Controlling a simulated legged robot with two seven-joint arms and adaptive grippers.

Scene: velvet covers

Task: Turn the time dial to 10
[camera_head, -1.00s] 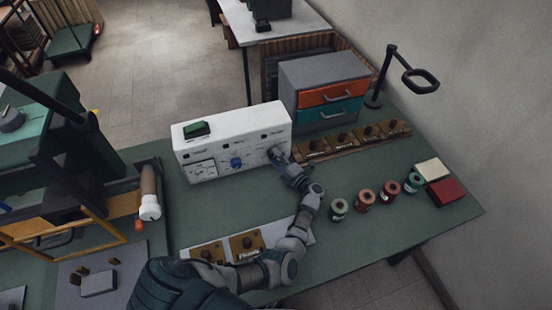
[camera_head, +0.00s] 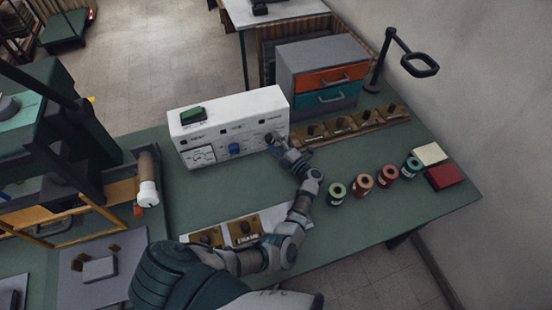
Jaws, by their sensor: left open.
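A white control box (camera_head: 218,124) stands on the green bench, its front panel facing me. The panel lettering and dial numbers are too small to read. My right gripper is not in view.
A drawer unit (camera_head: 322,76) and a row of brown blocks (camera_head: 340,127) stand behind right. Several thread spools (camera_head: 362,183) sit right of my arm. A plate with brown blocks (camera_head: 245,228) lies beside my forearm. A green machine (camera_head: 50,120) stands left.

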